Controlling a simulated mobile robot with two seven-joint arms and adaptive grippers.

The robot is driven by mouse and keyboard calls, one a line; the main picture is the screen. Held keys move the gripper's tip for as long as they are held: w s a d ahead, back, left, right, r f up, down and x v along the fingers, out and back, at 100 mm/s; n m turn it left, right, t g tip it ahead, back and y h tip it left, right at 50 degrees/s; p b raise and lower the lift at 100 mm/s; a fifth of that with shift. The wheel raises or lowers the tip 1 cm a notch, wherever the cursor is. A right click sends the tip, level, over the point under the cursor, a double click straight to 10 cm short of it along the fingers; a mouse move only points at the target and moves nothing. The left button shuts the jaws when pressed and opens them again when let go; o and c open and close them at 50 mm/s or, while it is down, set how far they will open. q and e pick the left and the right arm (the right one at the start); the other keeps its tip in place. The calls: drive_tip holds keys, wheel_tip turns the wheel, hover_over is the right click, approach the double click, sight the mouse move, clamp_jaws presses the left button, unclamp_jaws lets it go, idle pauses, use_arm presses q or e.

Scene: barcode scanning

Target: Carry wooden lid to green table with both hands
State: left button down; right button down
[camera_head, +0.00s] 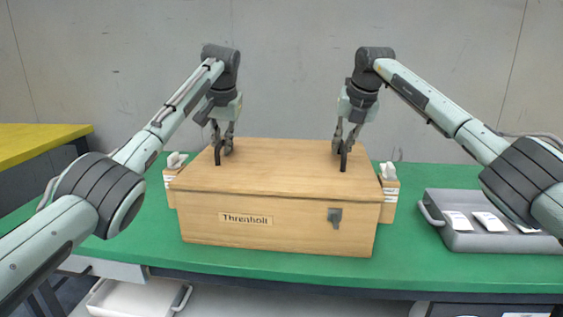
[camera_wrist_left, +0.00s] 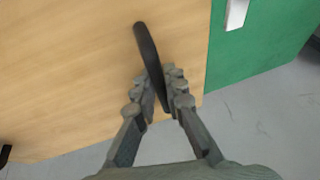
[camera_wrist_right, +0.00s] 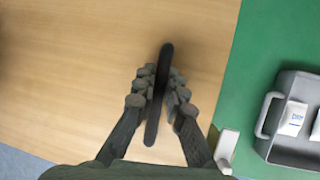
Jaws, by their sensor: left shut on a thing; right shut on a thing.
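The wooden lid (camera_head: 270,168) lies on top of a wooden box (camera_head: 290,232) with a "Threnholt" label and a metal latch. The box stands on the green table (camera_head: 130,243). My left gripper (camera_head: 222,150) is shut on the lid's left black handle (camera_wrist_left: 148,45). My right gripper (camera_head: 346,150) is shut on the lid's right black handle (camera_wrist_right: 153,125). The lid's pale wood (camera_wrist_left: 60,70) fills much of the left wrist view and also shows in the right wrist view (camera_wrist_right: 80,70). I see no clear gap between lid and box.
A grey tray (camera_head: 455,243) with several white packets is on the table at the right. Small white items sit in side holders (camera_head: 389,190) by the box. A yellow table (camera_head: 35,143) is at the far left. A white bin (camera_head: 135,300) is below.

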use_arm(q)
drive_tip(key=shift+w+r, duration=0.1)
drive_tip(key=shift+r, duration=0.2)
use_arm(e)
drive_tip(key=shift+w+r, duration=0.1)
drive_tip(key=shift+r, duration=0.15)
